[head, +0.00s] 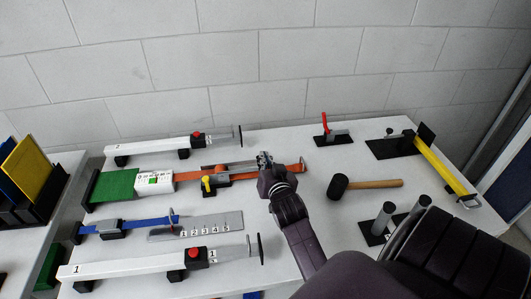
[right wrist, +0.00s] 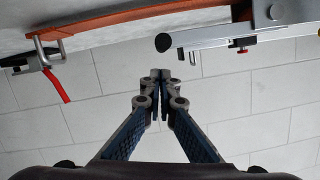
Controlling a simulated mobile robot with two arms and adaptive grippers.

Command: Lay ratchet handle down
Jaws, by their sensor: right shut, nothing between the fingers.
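Grey metal ratchet parts (head: 222,167) sit on the strap, left of my right gripper (head: 265,158); I cannot tell the handle's exact angle. My right gripper's fingertips (right wrist: 160,75) are together and empty, apart from the strap in that view. My left gripper is out of view.
White bar clamps with red knobs lie behind (head: 160,145) and in front (head: 140,269). A yellow-handled clamp (head: 208,185) is beside the strap. A mallet (head: 372,184), a red-handled toggle clamp (head: 333,134) and a yellow bar (head: 445,170) are to the right.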

